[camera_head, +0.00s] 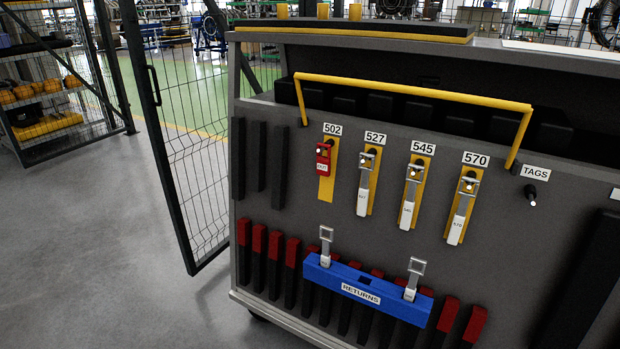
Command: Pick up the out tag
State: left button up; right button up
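The out tag (323,160) is a small red tag with a white label. It hangs at the top of the yellow strip under the 502 label (333,129), on the grey panel of the cart. The hook behind it is mostly hidden. Neither of my grippers shows in the head view.
Silver tools with white tags hang under 527 (366,182), 545 (411,194) and 570 (462,208). A yellow rail (415,91) juts out above them. A blue RETURNS holder (360,291) below carries two tools. An empty TAGS peg (531,193) is at right. Floor at left is clear.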

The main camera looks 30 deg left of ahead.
aim_at(323, 164)
jog(key=z, duration=0.05)
jog(key=k, duration=0.7)
jog(key=u, duration=1)
jog(key=i, duration=1.65)
jog(key=z, duration=0.9)
